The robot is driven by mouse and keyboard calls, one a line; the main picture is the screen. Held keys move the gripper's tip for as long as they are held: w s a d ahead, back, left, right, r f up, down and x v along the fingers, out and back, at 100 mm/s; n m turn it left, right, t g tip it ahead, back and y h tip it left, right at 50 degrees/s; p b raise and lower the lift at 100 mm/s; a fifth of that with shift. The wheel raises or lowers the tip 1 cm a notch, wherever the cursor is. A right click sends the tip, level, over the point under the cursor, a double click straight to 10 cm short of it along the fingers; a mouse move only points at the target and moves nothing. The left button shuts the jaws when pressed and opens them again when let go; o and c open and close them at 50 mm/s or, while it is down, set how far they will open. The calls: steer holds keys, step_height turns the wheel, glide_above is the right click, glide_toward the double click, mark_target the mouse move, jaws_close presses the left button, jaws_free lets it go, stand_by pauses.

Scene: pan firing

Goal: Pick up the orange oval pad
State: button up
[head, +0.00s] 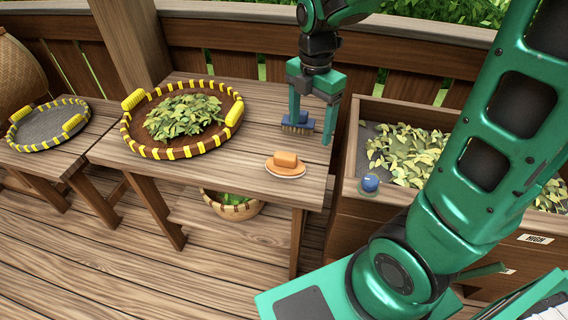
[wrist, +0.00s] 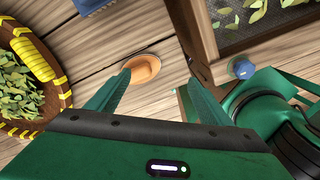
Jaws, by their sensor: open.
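The orange oval pad (head: 285,169) lies flat on the wooden table near its front right edge, with an orange block-shaped grip on top. In the wrist view the pad (wrist: 146,64) shows beyond the fingertips, nearer the left finger, which overlaps its edge in the picture. My gripper (head: 312,126) is open and empty, fingers pointing down, above the table at the back right of the pad. It also shows in the wrist view (wrist: 159,76). The gripper is apart from the pad.
A blue brush (head: 298,123) sits on the table behind the pad, seen between my fingers. A round tray of leaves (head: 133,141) stands to the left. A leaf-filled pan box (head: 349,165) with a blue knob (head: 370,183) is at the right. The table around the pad is clear.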

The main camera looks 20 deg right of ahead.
mark_target(285, 154)
steer(key=w+a+n, duration=0.1)
steer(key=n, duration=0.1)
steer(key=w+a+f+n, duration=0.1)
steer(key=a+n, duration=0.1)
steer(key=w+a+f+n, duration=0.1)
steer(key=a+n, duration=0.1)
steer(key=shift+w+a+f+n, duration=0.1)
steer(key=shift+n, duration=0.2)
step_height(285, 154, down, 10)
steer(key=shift+f, duration=0.1)
steer(key=c, duration=1.6)
